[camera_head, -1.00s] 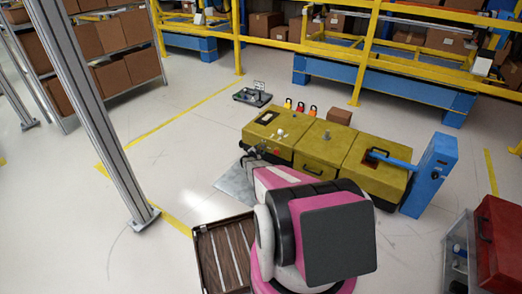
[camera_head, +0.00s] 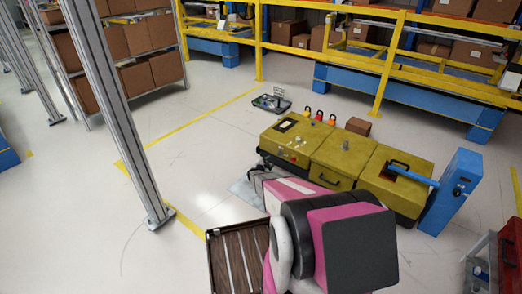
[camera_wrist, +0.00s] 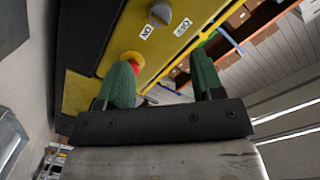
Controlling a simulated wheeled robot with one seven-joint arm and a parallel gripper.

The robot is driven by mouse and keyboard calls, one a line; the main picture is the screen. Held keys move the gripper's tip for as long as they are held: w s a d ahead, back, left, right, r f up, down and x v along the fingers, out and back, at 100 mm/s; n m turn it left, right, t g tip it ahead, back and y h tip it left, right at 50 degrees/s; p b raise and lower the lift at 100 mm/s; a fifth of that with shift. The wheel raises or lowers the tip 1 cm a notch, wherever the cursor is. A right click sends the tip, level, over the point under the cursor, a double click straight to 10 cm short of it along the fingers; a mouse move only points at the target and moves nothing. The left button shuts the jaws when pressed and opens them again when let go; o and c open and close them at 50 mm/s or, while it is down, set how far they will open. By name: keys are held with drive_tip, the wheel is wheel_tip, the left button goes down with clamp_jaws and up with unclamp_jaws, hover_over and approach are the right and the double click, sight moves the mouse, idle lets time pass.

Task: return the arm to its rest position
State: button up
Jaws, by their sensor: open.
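My arm, pink, white and black, reaches forward from the bottom of the head view toward the left end of the yellow dashboard module (camera_head: 343,153). In the wrist view my gripper (camera_wrist: 163,85) shows two green fingers standing apart with nothing between them. Past the fingers, the module's yellow panel (camera_wrist: 180,22) carries a grey knob (camera_wrist: 160,14), ON and OFF labels and a red button (camera_wrist: 132,58), partly hidden by the left finger. In the head view my gripper is mostly hidden by my arm.
A blue post (camera_head: 452,190) with an arm stands at the module's right end. A brown slatted crate (camera_head: 238,258) is beside my arm. A grey column (camera_head: 118,120) rises at left. A small tray (camera_head: 270,103) lies behind the module.

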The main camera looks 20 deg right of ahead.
drive_tip(key=s+a+r+n+t+y, duration=0.1)
drive_tip(key=s+a+r+n+y, duration=0.5)
drive_tip(key=a+r, duration=0.4)
drive_tip(key=s+a+r+n+y, duration=0.4)
drive_tip(key=a+r+n+y, duration=0.3)
drive_tip(key=r, duration=0.6)
drive_tip(key=s+a+r+n+g, duration=0.1)
drive_tip(key=s+r+g, duration=0.3)
drive_tip(key=s, duration=0.8)
drive_tip(key=s+a+r+n+g, duration=0.1)
drive_tip(key=s+r+n+g, duration=0.2)
drive_tip(key=s, duration=0.9)
drive_tip(key=s+a+r+n+g, duration=0.1)
drive_tip(key=s+r+g, duration=0.3)
drive_tip(key=s+r, duration=0.4)
drive_tip(key=s+n, duration=0.1)
drive_tip(key=s, duration=0.3)
drive_tip(key=shift+s+a+r+g+y, duration=0.15)
drive_tip(key=shift+r+g+y, duration=0.05)
drive_tip(key=shift+g+y, duration=0.1)
